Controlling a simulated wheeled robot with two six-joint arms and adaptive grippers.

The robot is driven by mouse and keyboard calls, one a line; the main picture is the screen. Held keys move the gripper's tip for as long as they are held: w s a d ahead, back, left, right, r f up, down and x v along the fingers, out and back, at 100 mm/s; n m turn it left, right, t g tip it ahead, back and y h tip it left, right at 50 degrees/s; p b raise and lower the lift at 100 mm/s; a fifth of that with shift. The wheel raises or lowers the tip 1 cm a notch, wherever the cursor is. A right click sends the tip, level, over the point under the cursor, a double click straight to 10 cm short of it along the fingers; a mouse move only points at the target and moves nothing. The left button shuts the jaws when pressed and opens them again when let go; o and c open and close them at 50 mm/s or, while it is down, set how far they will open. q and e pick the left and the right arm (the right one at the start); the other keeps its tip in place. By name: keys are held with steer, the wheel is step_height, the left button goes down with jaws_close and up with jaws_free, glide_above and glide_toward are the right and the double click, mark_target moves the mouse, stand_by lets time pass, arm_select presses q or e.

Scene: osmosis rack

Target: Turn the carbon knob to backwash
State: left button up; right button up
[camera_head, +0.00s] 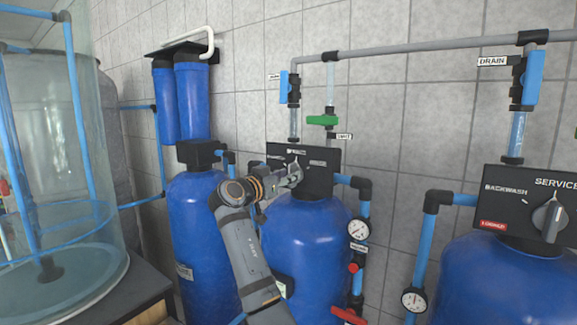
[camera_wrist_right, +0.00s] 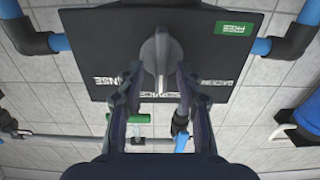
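My right gripper (camera_wrist_right: 159,78) is open, with one finger on each side of a grey knob (camera_wrist_right: 158,52) on a black control panel (camera_wrist_right: 95,50). The wrist view is upside down. A gap shows between the fingers and the knob's narrow end, which points toward the middle label; contact is not clear. In the head view my right gripper (camera_head: 293,178) is in front of the middle tank's black panel (camera_head: 325,157) and hides the knob. The panel's labels are partly covered by the fingers. My left gripper is not in view.
The blue middle tank (camera_head: 310,245) stands between a slim blue tank (camera_head: 200,235) and a right tank (camera_head: 500,280) with its own knob (camera_head: 549,217). Pipes, a green valve (camera_head: 322,120) and a gauge (camera_head: 359,229) surround the panel. A clear cylinder (camera_head: 50,150) stands left.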

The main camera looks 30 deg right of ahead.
steer(key=shift+w+d, duration=0.2)
steer(key=shift+d, duration=0.1)
steer(key=shift+c, duration=0.4)
steer(key=shift+d, duration=0.1)
jaws_close()
